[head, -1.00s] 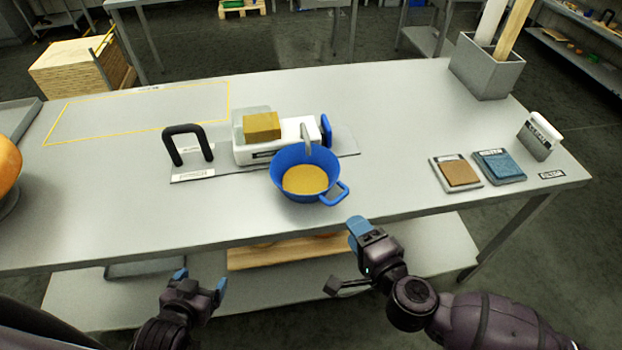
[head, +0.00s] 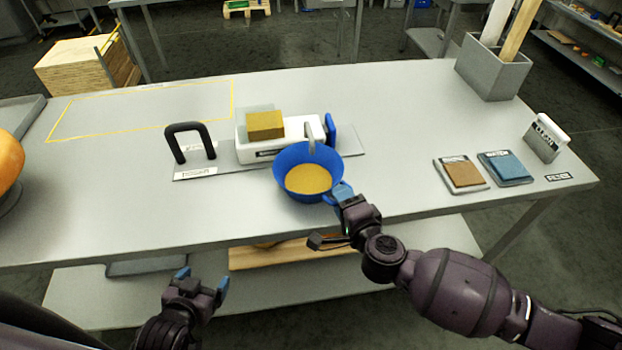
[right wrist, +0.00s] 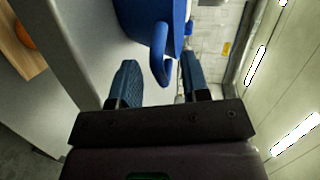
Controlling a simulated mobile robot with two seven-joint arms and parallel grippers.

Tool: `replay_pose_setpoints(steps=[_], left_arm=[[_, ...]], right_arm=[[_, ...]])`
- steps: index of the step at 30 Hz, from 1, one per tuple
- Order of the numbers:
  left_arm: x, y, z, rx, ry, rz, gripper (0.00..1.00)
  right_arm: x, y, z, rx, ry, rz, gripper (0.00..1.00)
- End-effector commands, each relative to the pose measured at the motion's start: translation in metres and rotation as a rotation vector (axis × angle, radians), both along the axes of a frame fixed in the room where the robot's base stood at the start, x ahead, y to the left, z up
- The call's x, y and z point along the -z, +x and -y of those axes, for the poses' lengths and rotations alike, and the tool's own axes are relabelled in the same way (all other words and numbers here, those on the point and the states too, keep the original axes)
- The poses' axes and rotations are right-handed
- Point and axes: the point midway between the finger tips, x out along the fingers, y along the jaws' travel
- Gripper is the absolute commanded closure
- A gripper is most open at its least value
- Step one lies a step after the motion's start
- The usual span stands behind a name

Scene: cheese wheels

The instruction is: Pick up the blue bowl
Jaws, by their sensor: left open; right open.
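The blue bowl (head: 283,172) stands upright at the front of the table beside a white grater-like device, with yellow-tan contents in it. Its looped handle, at its lower right, is mostly hidden by my right gripper (head: 341,190) in the head view. In the right wrist view the bowl (right wrist: 145,20) is at the top and its handle (right wrist: 160,62) hangs between the two open blue fingers of my right gripper (right wrist: 160,85). I cannot tell whether either finger touches it. My left gripper (head: 203,285) is open and empty, below and in front of the table's front edge.
The white device (head: 285,138) with a yellow block (head: 264,125) and a black handle (head: 190,142) sit behind and left of the bowl. Two pads (head: 463,174) and a grey bin (head: 492,75) are at right. The table (head: 390,110) is clear between.

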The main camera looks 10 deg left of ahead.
Motion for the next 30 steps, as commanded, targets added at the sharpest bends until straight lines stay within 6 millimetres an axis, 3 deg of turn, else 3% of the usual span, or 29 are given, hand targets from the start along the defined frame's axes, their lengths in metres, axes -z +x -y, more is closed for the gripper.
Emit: replay_pose_setpoints(steps=[11, 19, 30], left_arm=[[0.0014, 0.0002, 0.0, 0.0, 0.0, 0.0, 0.15], [0.0019, 0.0, -0.0001, 0.0, 0.0, 0.0, 0.15], [0.0022, -0.0002, -0.0001, 0.0, 0.0, -0.001, 0.15]], right_arm=[[0.0021, 0.0087, -0.0051, 0.0, 0.0, 0.0, 0.58], [0.0022, 0.0086, -0.0049, 0.0, -0.001, 0.0, 0.99], [0.0018, 0.0087, -0.0048, 0.0, -0.001, 0.0, 1.0]])
